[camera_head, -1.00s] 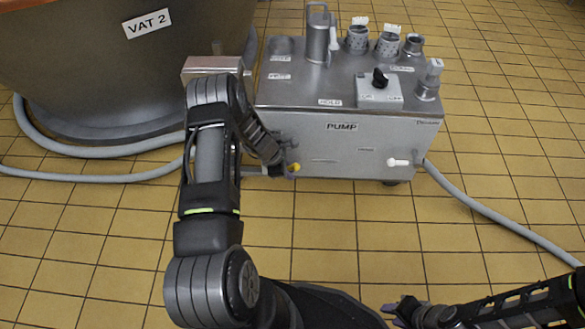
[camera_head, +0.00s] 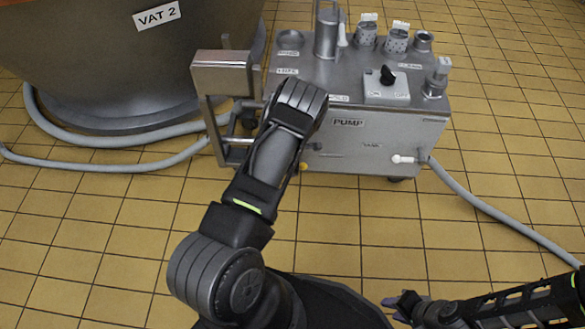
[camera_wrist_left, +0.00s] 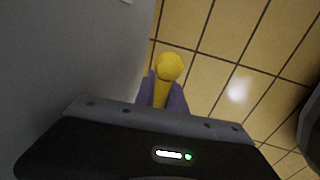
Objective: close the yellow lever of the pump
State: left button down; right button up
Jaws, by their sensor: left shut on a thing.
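The pump (camera_head: 345,148) is a grey metal box on the tiled floor. Its yellow lever (camera_wrist_left: 169,67) shows in the left wrist view beside the pump's grey wall, with its rounded end beyond my fingertips. In the head view only a small yellow bit (camera_head: 303,166) shows low on the pump's front, beside my left forearm. My left gripper (camera_wrist_left: 161,96) is shut on the lever, with a purple finger on each side. In the head view my forearm mostly hides it. My right gripper (camera_head: 402,307) is low in the head view, away from the pump; its opening is unclear.
A large vat (camera_head: 120,60) stands at the left, with grey hoses (camera_head: 110,152) on the floor. A metal handle frame (camera_head: 222,75) rises at the pump's left end. A white-handled valve (camera_head: 403,159) and hose (camera_head: 490,207) are at the right. The front floor is clear.

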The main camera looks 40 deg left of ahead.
pick_arm(q)
jog(key=c, duration=1.4)
grip_release()
jog(key=shift+f, duration=0.1)
jog(key=r, duration=0.2)
jog(key=r+p, duration=0.1)
jog(key=r, duration=0.1)
jog(key=s+r+p, duration=0.1)
jog(key=r, duration=0.1)
jog(key=shift+d+r, duration=0.3)
jog(key=shift+s+d+r+p, duration=0.1)
jog(key=shift+r+p, duration=0.25)
jog(key=shift+r, duration=0.15)
